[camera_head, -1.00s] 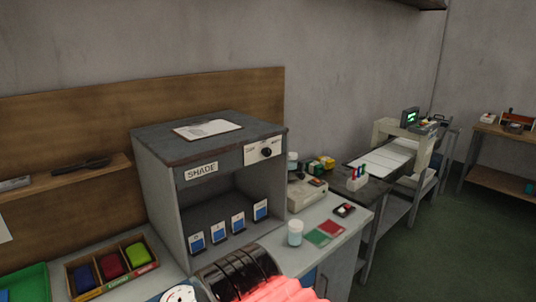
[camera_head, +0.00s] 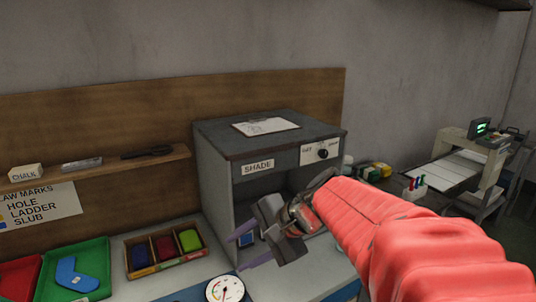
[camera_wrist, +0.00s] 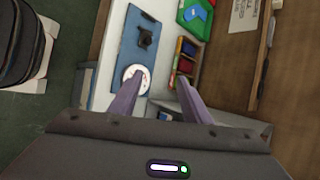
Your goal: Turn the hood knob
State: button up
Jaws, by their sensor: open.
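The hood is a grey shade box (camera_head: 215,185) labelled SHADE, standing on the bench against the wall. Its black knob (camera_head: 323,153) sits on a white plate at the upper right of its front face. My gripper (camera_head: 238,248) is in front of the hood's open cavity, below and to the left of the knob, apart from it. In the wrist view my gripper (camera_wrist: 155,95) has its two purple fingers spread with nothing between them. My red-sleeved arm reaches in from the right and hides the lower right of the hood. The knob is not visible in the wrist view.
A clipboard (camera_head: 265,127) lies on top of the hood. A wooden box (camera_head: 143,270) of coloured pieces, a green tray (camera_head: 98,252) and a dial gauge (camera_head: 225,289) are on the bench at left. A shelf (camera_head: 110,166) is on the back board.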

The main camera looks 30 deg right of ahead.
jog(key=w+d+r+m+t, duration=0.3)
jog(key=w+d+m, duration=0.35)
jog(key=d, duration=0.35)
jog(key=m+t+h, duration=0.5)
jog(key=m+t, duration=0.3)
jog(key=m, duration=0.6)
send_near(325, 154)
jog(key=s, duration=0.5)
jog(key=shift+d+f, duration=0.1)
jog(key=shift+d, duration=0.1)
jog(key=shift+w, duration=0.1)
jog(key=w, duration=1.3)
jog(key=shift+w+a, duration=0.25)
jog(key=shift+w, duration=0.1)
